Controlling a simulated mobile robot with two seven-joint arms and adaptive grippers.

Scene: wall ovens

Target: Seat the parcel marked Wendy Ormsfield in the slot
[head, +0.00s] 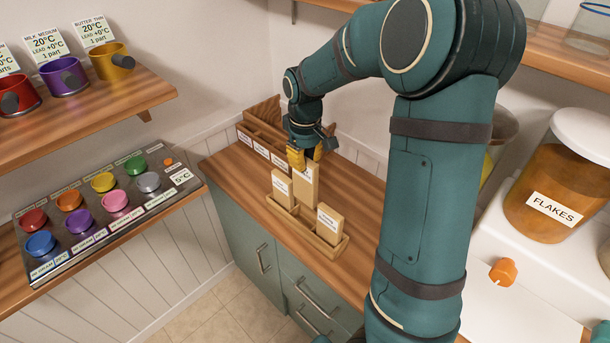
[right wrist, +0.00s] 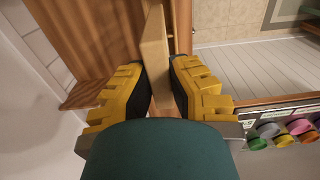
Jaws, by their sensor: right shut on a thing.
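My right gripper (head: 306,158) is shut on a tall tan parcel (head: 305,188) above the wooden counter. The parcel stands upright, at or just above the slotted wooden tray (head: 326,244); I cannot tell whether it touches it. Its label is mostly hidden by the fingers, so no name can be read. In the right wrist view the yellow fingers (right wrist: 160,92) flank the parcel (right wrist: 155,45). Two other labelled parcels stand in the tray, one at the left (head: 281,187) and one at the right (head: 329,222); their labels are too small to read. My left gripper is not in view.
A wooden rack (head: 262,138) with several labelled compartments stands behind, against the wall. Shelves at the left hold cups (head: 110,62) and a panel of coloured knobs (head: 103,181). A flakes jar (head: 560,175) stands at the right. The counter's front left is clear.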

